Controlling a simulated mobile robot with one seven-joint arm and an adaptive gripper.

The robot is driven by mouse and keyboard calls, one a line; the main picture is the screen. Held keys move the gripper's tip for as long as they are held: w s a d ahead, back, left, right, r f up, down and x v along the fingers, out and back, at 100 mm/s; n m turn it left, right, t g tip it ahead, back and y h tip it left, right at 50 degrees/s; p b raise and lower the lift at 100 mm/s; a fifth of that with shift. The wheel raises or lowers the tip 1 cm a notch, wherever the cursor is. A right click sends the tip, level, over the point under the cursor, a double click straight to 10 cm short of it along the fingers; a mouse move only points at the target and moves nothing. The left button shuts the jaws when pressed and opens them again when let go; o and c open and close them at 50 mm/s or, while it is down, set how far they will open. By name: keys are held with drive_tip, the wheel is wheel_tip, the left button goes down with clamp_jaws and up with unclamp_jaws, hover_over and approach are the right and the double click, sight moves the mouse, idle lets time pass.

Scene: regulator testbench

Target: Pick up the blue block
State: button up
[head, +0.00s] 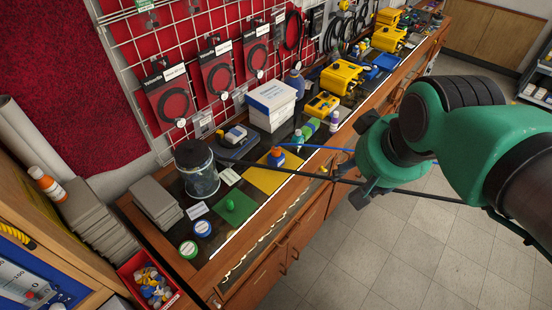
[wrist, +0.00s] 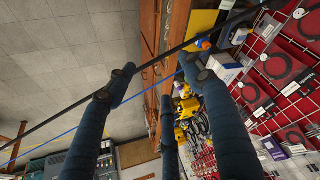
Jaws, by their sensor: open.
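My gripper (wrist: 157,78) is open and empty in the wrist view, its dark blue fingers spread apart. In the head view my gripper (head: 368,183) hangs in front of the bench, over the floor side, partly hidden by my green arm. A small blue item with an orange top (head: 276,157) stands on a yellow sheet (head: 272,176) on the bench; it also shows in the wrist view (wrist: 203,43). A flat blue item (head: 386,62) lies farther back beside the yellow devices. I cannot tell for sure which of these is the blue block. My gripper touches neither.
A wooden bench (head: 286,243) runs along a red panel with a wire grid. A glass jar (head: 198,172), a white box (head: 270,103) and yellow devices (head: 341,77) stand on it. A thin dark line and a blue line cross near my gripper. The tiled floor (head: 350,262) is clear.

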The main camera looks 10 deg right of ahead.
drive_tip(key=w+a+f+m+g+p, duration=0.1)
drive_tip(key=w+a+p, duration=0.25)
drive_tip(key=w, duration=0.95)
drive_tip(key=w+a+m+g+p, duration=0.15)
drive_tip(key=w+p, duration=0.25)
drive_tip(key=w, duration=0.9)
drive_tip(key=w+a+f+g+p, duration=0.1)
drive_tip(key=w+a+f+p, duration=0.2)
drive_tip(key=w+f, duration=0.5)
drive_tip(key=w+a+f+m+g+p, duration=0.1)
drive_tip(key=w+a+f+p, duration=0.3)
drive_tip(key=w+f, duration=0.5)
wheel_tip(320, 180, down, 4)
drive_tip(key=shift+r+g, duration=0.1)
drive_tip(key=shift+g, duration=0.25)
drive_tip(key=shift+f+p, duration=0.4)
drive_tip(key=shift+f, duration=3.9)
drive_tip(key=shift+f, duration=0.1)
